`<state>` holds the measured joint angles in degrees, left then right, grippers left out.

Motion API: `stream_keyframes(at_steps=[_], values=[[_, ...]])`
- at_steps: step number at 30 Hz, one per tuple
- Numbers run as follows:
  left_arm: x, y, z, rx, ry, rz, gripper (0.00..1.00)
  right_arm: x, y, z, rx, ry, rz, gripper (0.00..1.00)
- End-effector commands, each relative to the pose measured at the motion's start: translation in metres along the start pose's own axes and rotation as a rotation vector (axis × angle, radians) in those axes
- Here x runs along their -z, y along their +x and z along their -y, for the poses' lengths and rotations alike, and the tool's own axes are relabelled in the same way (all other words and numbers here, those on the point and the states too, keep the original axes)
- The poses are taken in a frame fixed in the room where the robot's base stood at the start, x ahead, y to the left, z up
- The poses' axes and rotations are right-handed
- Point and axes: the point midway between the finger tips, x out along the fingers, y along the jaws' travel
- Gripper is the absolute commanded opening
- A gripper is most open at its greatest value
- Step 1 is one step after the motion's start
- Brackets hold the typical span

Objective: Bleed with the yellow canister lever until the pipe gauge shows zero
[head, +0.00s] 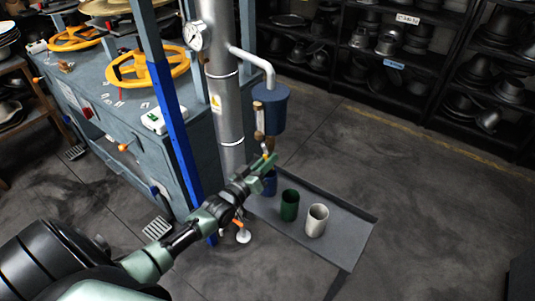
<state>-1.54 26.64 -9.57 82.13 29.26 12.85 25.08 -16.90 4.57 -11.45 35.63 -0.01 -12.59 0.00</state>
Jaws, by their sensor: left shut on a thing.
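The pipe gauge (195,36) is a round white dial on the tall silver pipe (222,75); its needle is too small to read. The dark blue canister (272,106) hangs beside the pipe from a bent pale tube. My left gripper (267,162) is just below the canister, shut on the small yellow lever (270,156), most of which the fingers hide. A blue cup (269,187) stands below, partly behind the gripper. My right gripper is not in view.
A blue workbench with yellow handwheels (148,68) is at left. Black shelves of metal moulds (388,40) line the back.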

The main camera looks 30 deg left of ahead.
Motion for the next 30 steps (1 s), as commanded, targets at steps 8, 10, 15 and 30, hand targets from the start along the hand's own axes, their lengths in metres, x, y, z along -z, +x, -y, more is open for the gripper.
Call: stream_keyframes(at_steps=[8, 10, 15, 30], values=[[0.001, 0.000, -0.013, 0.000, -0.267, 0.002, 0.00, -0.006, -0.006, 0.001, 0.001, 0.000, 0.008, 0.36], [0.002, 0.000, -0.016, 0.000, -0.333, 0.002, 0.00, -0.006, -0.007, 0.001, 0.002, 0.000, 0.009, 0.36], [0.005, 0.000, -0.023, 0.000, -0.495, 0.001, 0.00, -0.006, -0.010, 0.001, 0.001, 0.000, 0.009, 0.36], [0.018, 0.000, -0.038, 0.001, -0.923, 0.002, 0.00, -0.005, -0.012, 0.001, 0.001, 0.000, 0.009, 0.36]])
